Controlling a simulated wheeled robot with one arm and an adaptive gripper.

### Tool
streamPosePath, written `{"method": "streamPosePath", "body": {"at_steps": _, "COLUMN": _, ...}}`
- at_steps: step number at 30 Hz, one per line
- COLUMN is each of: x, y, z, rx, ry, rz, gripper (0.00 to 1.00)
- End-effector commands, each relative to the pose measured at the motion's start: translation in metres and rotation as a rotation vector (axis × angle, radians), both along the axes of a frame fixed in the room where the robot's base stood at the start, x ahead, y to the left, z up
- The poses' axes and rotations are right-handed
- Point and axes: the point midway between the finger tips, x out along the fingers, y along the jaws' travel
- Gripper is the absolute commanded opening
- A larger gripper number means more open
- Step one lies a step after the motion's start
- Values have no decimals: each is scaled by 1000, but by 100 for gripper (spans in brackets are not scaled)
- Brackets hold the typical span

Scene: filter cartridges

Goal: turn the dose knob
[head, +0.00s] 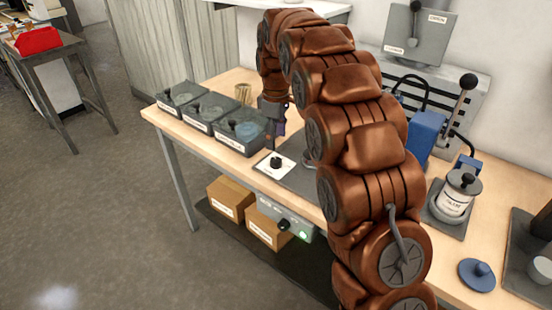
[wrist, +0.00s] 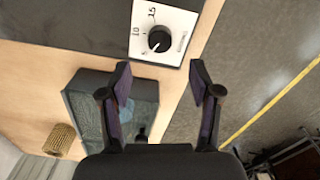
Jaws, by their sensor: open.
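The dose knob (head: 276,162) is a small black knob on a white dial plate near the bench's front edge. In the wrist view the knob (wrist: 158,41) is ahead of my fingertips, roughly centred between them. The dial plate (wrist: 178,22) shows the marks 10 and 15, and a white pointer line is on the knob. My gripper (wrist: 160,76) is open and empty, its two fingers apart, and does not touch the knob. In the head view my arm hides part of the bench, and the gripper shows only partly above the dial.
Several grey bins (head: 240,130) line the bench left of the dial; one (wrist: 140,105) lies below my fingers in the wrist view. A wooden cup (wrist: 60,140) stands behind. A control box (head: 300,233) with a green light hangs under the edge. A labelled jar (head: 455,198) stands right.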

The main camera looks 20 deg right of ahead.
Motion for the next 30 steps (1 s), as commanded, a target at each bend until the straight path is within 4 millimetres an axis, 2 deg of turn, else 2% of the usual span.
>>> {"method": "streamPosePath", "body": {"at_steps": 8, "x": -1, "y": 0, "z": -17, "rx": 0, "ry": 5, "rz": 1, "gripper": 63}}
{"method": "streamPosePath", "body": {"at_steps": 21, "x": 0, "y": 0, "z": -74, "rx": 0, "ry": 4, "rz": 1, "gripper": 63}}
{"method": "streamPosePath", "body": {"at_steps": 30, "x": 0, "y": 0, "z": -78, "rx": 0, "ry": 1, "rz": 0, "gripper": 63}}
